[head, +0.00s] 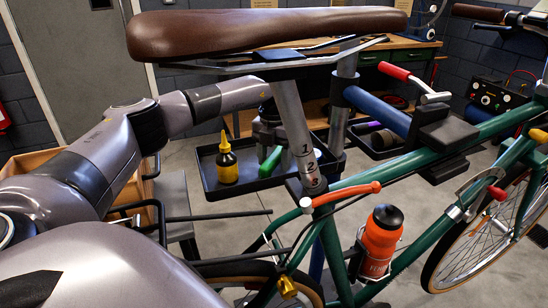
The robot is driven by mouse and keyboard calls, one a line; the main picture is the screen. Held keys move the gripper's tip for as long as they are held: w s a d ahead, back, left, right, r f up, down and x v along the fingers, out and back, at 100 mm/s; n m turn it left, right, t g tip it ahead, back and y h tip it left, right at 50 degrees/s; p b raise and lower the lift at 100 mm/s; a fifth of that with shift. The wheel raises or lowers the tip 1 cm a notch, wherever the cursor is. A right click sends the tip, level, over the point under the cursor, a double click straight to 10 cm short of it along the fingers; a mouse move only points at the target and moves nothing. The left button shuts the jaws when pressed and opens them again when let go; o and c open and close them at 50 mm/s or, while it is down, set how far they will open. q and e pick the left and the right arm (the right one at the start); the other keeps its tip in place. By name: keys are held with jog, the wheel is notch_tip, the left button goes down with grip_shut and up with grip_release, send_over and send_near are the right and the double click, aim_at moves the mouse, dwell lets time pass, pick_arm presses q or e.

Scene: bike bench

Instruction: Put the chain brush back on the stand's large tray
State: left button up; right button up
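The stand's large black tray (236,205) sits left of the seat post, in the middle of the head view. A green handle-like piece (271,162), perhaps the chain brush, shows at the tray's right part; no bristles are visible. My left gripper (270,142) is above the tray, pointing down, just over the green piece. The seat post and the dark finger shapes hide the contact, so I cannot tell whether it holds it or is open. My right gripper is not in view.
The brown saddle (260,30) and seat post (296,130) are close to my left arm. A blue clamp arm (380,112) holds the green bike. A smaller tray (392,150) is to the right.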

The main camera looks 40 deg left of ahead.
pick_arm(q)
notch_tip(320, 180, up, 12)
jog(key=shift+r, duration=0.15)
dwell(0.3)
dwell(0.5)
